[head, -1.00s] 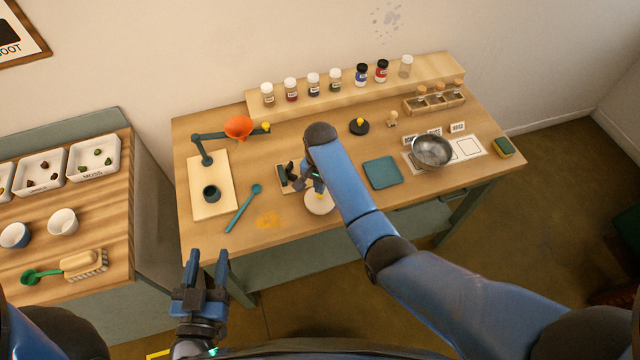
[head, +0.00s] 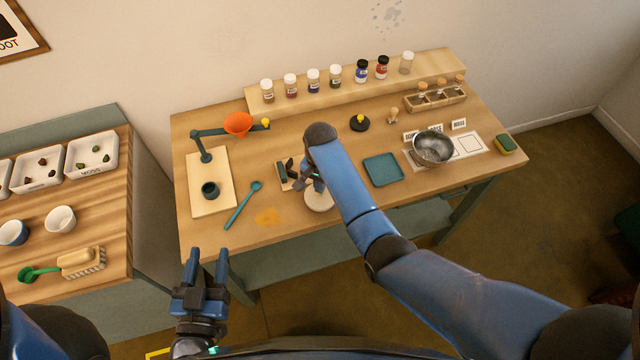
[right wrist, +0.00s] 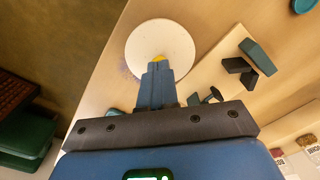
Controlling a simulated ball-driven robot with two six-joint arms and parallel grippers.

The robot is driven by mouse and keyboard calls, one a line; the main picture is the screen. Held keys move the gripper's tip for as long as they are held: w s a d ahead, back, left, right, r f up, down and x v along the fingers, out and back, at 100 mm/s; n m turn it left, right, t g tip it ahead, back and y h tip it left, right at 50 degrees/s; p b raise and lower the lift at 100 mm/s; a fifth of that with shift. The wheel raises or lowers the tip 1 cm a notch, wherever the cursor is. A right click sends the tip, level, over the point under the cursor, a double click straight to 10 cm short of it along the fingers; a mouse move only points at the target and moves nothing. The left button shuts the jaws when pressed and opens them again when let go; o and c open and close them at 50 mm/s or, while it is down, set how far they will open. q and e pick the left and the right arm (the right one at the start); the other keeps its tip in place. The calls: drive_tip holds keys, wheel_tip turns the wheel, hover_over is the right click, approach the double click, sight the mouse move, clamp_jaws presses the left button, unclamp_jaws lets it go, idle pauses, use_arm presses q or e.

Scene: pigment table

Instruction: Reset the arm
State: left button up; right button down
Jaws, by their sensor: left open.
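My left gripper (head: 205,268) is in front of the table's near edge in the head view, fingers apart and empty. My right arm reaches over the table and its links hide most of the right gripper in the head view. In the right wrist view the right gripper (right wrist: 157,72) has its fingers close together, pointing at a white disc (right wrist: 140,45). A small yellow tip (right wrist: 158,58) shows just beyond the fingertips; I cannot tell whether they touch it. The disc also shows in the head view (head: 318,201), partly covered by my arm.
The table (head: 300,230) holds a pale board with a dark cup (head: 210,189), a teal spoon (head: 243,205), a teal tray (head: 383,170) and a metal bowl (head: 433,146). An orange funnel (head: 238,124) hangs on a stand. Several jars line the back shelf (head: 430,68).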

drive_tip(key=shift+r+p, duration=2.05)
drive_tip(key=shift+r, duration=1.4)
